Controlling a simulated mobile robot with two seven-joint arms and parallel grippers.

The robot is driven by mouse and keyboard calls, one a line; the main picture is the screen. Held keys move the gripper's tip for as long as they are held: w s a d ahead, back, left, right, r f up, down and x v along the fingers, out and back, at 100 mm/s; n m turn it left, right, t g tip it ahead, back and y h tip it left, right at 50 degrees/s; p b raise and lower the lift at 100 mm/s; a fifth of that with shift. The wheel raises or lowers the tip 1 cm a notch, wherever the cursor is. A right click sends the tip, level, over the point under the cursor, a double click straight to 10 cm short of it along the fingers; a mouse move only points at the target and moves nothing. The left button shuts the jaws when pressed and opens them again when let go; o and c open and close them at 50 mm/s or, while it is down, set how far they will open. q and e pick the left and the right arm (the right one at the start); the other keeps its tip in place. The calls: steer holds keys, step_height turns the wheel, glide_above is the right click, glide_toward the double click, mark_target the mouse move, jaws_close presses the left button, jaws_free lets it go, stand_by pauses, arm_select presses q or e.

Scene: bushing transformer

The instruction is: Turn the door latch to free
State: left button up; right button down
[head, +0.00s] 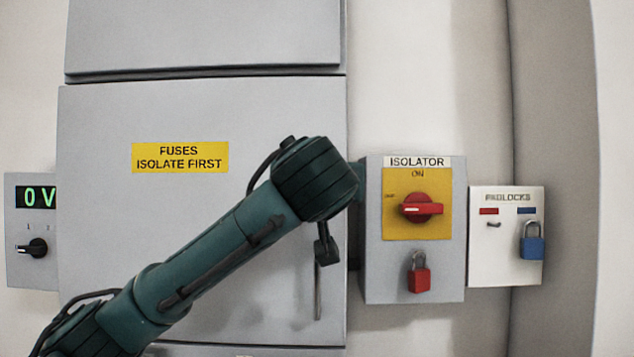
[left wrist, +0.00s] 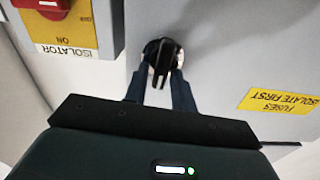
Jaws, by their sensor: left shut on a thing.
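The door latch (left wrist: 162,52) is a black round knob with a raised bar on the grey cabinet door (head: 110,240). In the left wrist view its bar lies roughly along the picture's vertical. My left gripper (left wrist: 160,78) is shut on the latch, with one finger on each side of it. In the head view my left arm crosses the door, and its wrist hides the latch and the fingers. The door looks closed. My right gripper is in neither view.
Right of the door is the isolator box (head: 375,270) with a horizontal red handle (head: 420,209) and a red padlock (head: 419,279). Beyond it a padlock board (head: 480,265) holds a blue padlock (head: 532,247). A panel at left (head: 18,265) reads 0 V.

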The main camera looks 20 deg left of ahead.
arm_select(q)
steer(key=m, duration=1.1)
steer(key=d+f+m, duration=0.1)
steer(key=m, duration=0.4)
steer(key=shift+w+d+f+m+p, duration=0.1)
steer(key=shift+w+m+p, duration=0.05)
steer(key=shift+m+p, duration=0.25)
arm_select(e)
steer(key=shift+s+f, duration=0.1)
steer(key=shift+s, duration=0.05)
arm_select(q)
steer(key=o, duration=0.7)
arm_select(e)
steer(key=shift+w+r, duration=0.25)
